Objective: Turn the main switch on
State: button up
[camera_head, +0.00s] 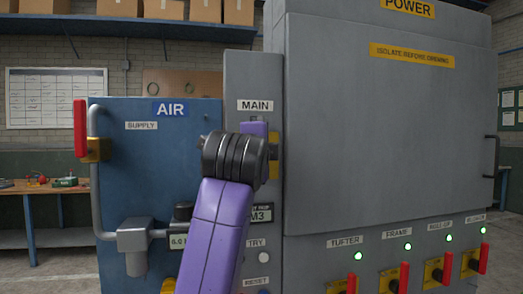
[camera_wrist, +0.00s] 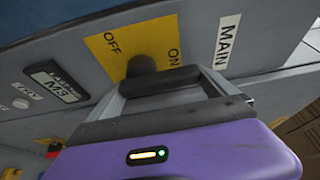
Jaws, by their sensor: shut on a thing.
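The main switch has a yellow plate (camera_wrist: 128,48) marked OFF and ON, beside a MAIN label. Its dark handle (camera_wrist: 142,66) shows between the fingers in the wrist view. My gripper (camera_wrist: 162,82) is shut on the handle, with one finger at each end of the dark bar. The ON mark is nearer the MAIN label and OFF is farther away. In the head view my purple arm covers most of the switch, and only an edge of its yellow plate (camera_head: 275,152) shows under the MAIN label. I cannot tell the handle's exact setting.
A blue AIR panel (camera_head: 160,150) with a red-handled supply valve (camera_head: 80,128) stands left. The large grey POWER cabinet (camera_head: 390,140) stands right. Several red-handled switches, with green lamps above, line its lower part. A display (camera_wrist: 56,84) sits near the switch.

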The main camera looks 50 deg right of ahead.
jog(key=shift+d+f, duration=0.1)
jog(key=shift+f, duration=0.05)
dwell(0.4)
jog(key=o, duration=1.7)
jog(key=b+v, duration=0.1)
jog(key=v, duration=0.6)
jog(key=shift+s+a, duration=0.25)
jog(key=shift+a, duration=0.1)
